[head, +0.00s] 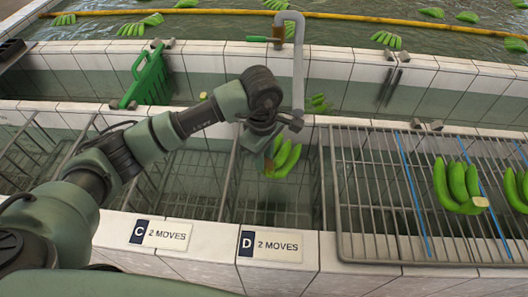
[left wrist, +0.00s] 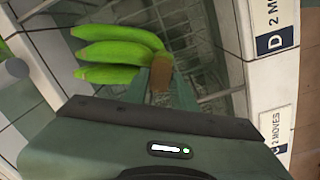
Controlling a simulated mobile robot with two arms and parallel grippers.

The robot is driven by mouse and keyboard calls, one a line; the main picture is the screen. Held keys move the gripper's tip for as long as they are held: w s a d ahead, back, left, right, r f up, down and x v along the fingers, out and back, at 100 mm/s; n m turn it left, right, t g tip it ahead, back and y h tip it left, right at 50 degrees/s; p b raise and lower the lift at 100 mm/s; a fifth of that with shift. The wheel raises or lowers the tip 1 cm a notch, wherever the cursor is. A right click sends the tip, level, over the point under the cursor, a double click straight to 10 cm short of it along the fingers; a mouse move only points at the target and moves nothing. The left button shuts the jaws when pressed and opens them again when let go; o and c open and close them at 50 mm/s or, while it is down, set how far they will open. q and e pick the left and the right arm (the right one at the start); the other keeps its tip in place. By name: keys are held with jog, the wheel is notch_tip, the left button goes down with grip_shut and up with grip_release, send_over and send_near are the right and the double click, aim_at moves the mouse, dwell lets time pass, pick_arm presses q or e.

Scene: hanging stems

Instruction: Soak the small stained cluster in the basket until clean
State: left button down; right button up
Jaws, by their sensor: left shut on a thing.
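My left gripper (head: 272,143) is shut on a small cluster of green bananas (head: 286,160) at its crown end. In the left wrist view the same cluster (left wrist: 112,55) points left from my left gripper (left wrist: 162,88), and a brown patch (left wrist: 161,72) covers its crown between the fingers. The cluster is over the wire basket (head: 268,207) behind the label D; whether it touches water or the basket's bottom I cannot tell. The basket also shows in the left wrist view (left wrist: 205,60). My right gripper is not in view.
Labels C (head: 160,234) and D (head: 270,246) read "2 MOVES". A wire rack (head: 375,200) with larger banana clusters (head: 458,186) stands right. A green slotted board (head: 148,78), a grey bent pipe (head: 299,60) and a pool with floating bananas lie behind.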

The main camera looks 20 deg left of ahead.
pick_arm(q)
notch_tip(320, 180, down, 17)
jog(key=b, duration=0.8)
jog(key=shift+b, duration=0.35)
jog(key=shift+r, duration=0.1)
dwell(0.4)
jog(key=shift+f+b, duration=0.6)
dwell(5.0)
